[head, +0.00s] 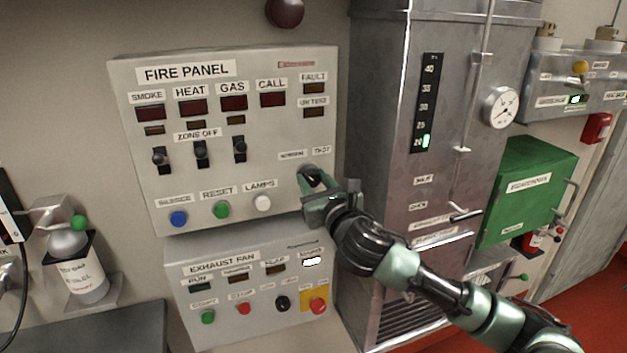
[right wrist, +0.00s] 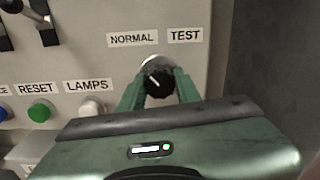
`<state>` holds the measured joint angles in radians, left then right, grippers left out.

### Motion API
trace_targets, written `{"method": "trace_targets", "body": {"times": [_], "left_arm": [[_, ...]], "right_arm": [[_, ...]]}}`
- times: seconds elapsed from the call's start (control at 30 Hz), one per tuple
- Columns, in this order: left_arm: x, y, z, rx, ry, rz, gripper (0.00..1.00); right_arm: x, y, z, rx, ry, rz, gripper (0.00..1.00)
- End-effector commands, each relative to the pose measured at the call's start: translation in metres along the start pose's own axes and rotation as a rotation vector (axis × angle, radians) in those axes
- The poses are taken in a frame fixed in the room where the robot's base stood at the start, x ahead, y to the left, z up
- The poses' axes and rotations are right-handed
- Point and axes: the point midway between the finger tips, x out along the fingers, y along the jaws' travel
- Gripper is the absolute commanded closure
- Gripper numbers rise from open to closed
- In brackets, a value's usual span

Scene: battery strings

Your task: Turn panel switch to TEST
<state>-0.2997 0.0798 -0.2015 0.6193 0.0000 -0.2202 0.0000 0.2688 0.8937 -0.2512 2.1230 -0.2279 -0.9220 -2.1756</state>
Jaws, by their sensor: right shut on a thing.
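The fire panel (head: 225,140) is a pale box on the wall. Its NORMAL/TEST switch is a black round knob (right wrist: 158,82) below the NORMAL label (right wrist: 132,39) and the TEST label (right wrist: 185,35). The knob's white mark slants up and left, toward NORMAL. My right gripper (right wrist: 158,88) is shut on the knob, one green finger on each side. In the head view my right gripper (head: 314,187) reaches in from the lower right and partly hides the knob (head: 312,178). My left gripper is not in view.
The blue, green RESET (head: 222,209) and white LAMPS (head: 262,204) buttons sit just left of my gripper. The exhaust fan box (head: 245,285) is below. A tall grey metal cabinet (head: 385,110) stands close to the right of the panel.

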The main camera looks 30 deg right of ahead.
Motion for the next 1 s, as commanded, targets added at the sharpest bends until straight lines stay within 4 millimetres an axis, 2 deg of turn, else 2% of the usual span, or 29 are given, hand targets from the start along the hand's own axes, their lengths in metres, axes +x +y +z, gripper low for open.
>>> {"method": "trace_targets", "body": {"times": [1.0], "left_arm": [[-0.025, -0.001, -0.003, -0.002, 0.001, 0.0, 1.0]], "right_arm": [[0.0, 0.0, 0.0, 0.921, 0.001, -0.001, 1.0]]}}
